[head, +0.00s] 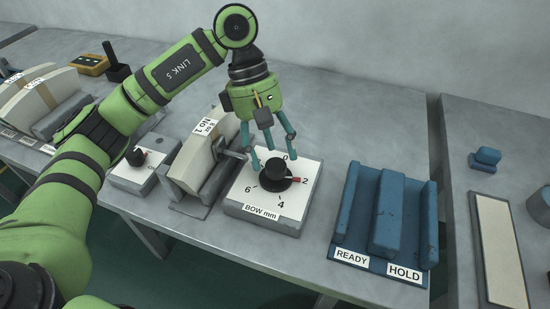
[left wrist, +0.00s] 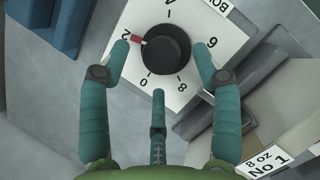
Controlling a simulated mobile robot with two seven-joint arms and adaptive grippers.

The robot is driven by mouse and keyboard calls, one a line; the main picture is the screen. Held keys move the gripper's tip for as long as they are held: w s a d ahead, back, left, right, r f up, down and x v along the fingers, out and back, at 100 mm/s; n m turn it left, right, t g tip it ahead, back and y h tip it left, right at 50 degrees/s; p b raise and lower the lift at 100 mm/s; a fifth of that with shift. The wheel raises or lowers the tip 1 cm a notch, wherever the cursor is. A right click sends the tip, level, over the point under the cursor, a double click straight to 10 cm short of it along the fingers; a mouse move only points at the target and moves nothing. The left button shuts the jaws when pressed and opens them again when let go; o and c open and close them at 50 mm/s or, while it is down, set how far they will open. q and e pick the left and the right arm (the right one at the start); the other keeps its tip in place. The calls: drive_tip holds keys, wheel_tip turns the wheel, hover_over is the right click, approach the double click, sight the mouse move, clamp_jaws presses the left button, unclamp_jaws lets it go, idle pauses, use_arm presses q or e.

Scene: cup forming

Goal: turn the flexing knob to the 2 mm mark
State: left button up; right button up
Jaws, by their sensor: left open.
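The flexing knob (head: 275,177) is a black knob on a white dial plate labelled BOW mm (head: 262,210). Its red pointer (head: 296,180) is directed at the 2 mark. In the left wrist view the black knob (left wrist: 166,48) and its red pointer (left wrist: 137,42) show the same, with the pointer beside the 2. My left gripper (head: 273,158) is above and behind the knob, its teal fingers spread open. In the left wrist view the fingers of my left gripper (left wrist: 160,58) stand apart around the knob without visible contact. My right gripper is not in view.
A blue stand labelled READY and HOLD (head: 385,220) is right of the dial. A cream curved form labelled No 1 (head: 197,160) is close on its left. Another small knob box (head: 138,170) stands farther left. Bare table lies behind the blue stand.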

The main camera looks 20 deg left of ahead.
use_arm(q)
drive_tip(key=v, duration=0.8)
drive_tip(key=shift+r, duration=0.45)
